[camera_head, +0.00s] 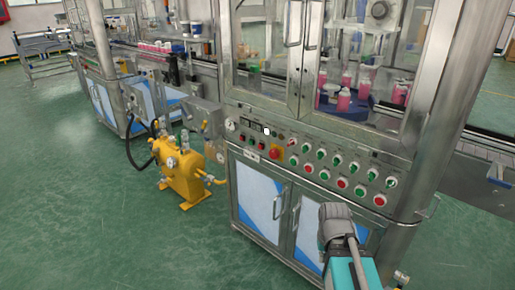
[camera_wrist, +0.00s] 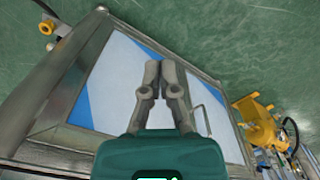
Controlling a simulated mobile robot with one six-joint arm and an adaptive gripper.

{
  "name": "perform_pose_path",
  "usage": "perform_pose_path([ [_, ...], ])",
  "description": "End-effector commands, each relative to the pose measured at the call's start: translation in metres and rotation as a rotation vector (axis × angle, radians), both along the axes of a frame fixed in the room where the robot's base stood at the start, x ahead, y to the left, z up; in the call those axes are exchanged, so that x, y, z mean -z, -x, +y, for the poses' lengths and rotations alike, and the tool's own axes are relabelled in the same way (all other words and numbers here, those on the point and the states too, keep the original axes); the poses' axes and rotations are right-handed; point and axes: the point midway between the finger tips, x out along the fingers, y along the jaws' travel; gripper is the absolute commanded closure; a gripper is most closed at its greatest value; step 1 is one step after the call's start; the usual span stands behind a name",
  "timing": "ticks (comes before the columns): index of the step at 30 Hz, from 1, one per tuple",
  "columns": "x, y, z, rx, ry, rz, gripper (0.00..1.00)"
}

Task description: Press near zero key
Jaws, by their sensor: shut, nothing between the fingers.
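The control panel (camera_head: 310,163) runs across the machine front in the head view. It carries rows of red and green round buttons, green-handled switches, a large red button (camera_head: 275,153) and small dark displays (camera_head: 252,126). The labels are too small to read, so I cannot tell which control is the near zero key. My gripper (camera_wrist: 161,66) is shut and empty in the wrist view, its grey fingers close together in front of a cabinet door (camera_wrist: 115,75). In the head view, my arm's end is at the lower right, below the button rows, apart from the panel.
Blue-and-white cabinet doors (camera_head: 258,195) with metal handles lie below the panel. A yellow pump unit (camera_head: 182,175) stands on the green floor to the left. Glass doors above the panel enclose pink bottles (camera_head: 343,100). The floor at the left front is clear.

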Motion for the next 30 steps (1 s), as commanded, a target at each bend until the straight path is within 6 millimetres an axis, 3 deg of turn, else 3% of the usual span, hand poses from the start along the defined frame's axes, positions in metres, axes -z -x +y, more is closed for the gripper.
perform_pose_path([
  [5,0.001,-0.004,0.0,0.0,0.009,-0.01,1.0],
  [11,0.005,-0.037,-0.008,0.003,0.086,-0.091,1.0],
  [14,0.006,-0.068,-0.008,-0.004,0.16,-0.176,1.0],
  [20,-0.004,-0.155,0.007,-0.06,0.337,-0.435,1.0],
  [26,-0.031,-0.24,0.05,-0.178,0.477,-0.733,1.0],
  [30,-0.053,-0.288,0.096,-0.289,0.536,-0.929,1.0],
])
